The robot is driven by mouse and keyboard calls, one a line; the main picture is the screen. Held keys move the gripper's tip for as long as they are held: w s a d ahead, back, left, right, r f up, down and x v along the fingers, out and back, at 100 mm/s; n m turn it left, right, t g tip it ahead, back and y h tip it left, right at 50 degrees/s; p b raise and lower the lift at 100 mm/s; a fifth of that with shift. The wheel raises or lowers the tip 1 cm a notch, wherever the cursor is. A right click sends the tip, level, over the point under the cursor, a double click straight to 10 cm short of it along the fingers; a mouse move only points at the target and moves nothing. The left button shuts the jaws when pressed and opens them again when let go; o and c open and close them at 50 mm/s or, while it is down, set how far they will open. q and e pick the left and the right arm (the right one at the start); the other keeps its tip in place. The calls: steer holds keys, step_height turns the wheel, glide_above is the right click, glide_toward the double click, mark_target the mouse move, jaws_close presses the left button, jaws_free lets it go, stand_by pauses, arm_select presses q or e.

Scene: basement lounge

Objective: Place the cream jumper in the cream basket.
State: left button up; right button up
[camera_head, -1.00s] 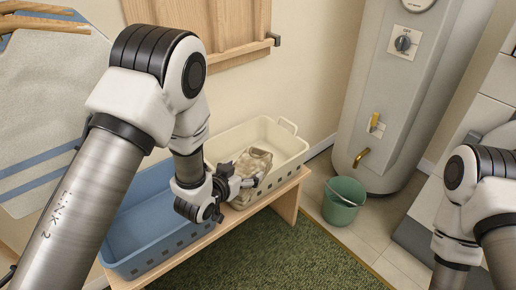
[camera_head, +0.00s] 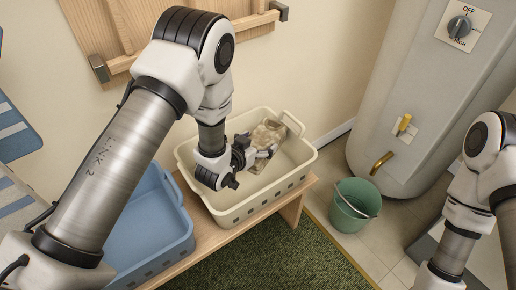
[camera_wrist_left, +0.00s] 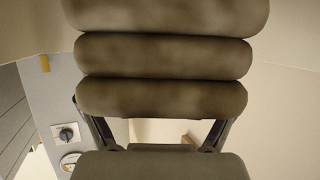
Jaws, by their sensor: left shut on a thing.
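The cream jumper (camera_head: 268,133) is a folded, mottled beige-brown bundle. My left gripper (camera_head: 264,153) is shut on it, at the back right part of the cream basket (camera_head: 250,208). The jumper overlaps the basket's interior and back rim in the head view; I cannot tell whether it touches the floor of the basket. In the left wrist view the jumper (camera_wrist_left: 160,55) fills the top middle as several stacked folds, with the left gripper's fingers (camera_wrist_left: 160,122) at its lower edge. My right arm shows at the right, but its gripper is out of view.
The cream basket stands on a wooden bench (camera_head: 212,244) beside a blue basket (camera_head: 150,232), which looks empty. A green bucket (camera_head: 350,205) stands on the tiles before a grey boiler (camera_head: 415,100). A green rug (camera_head: 270,262) lies in front.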

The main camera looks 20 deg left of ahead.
arm_select(q)
steer(key=shift+w+f, duration=0.1)
steer(key=shift+f, duration=0.55)
steer(key=shift+f, duration=0.55)
steer(key=o, duration=1.1)
steer(key=shift+o, duration=0.2)
steer(key=shift+r, duration=0.4)
steer(key=p+v, duration=0.1)
steer(key=v, duration=0.6)
steer(key=shift+s+r+p, duration=0.25)
steer(key=shift+r+p, duration=0.05)
steer(key=shift+p, duration=0.1)
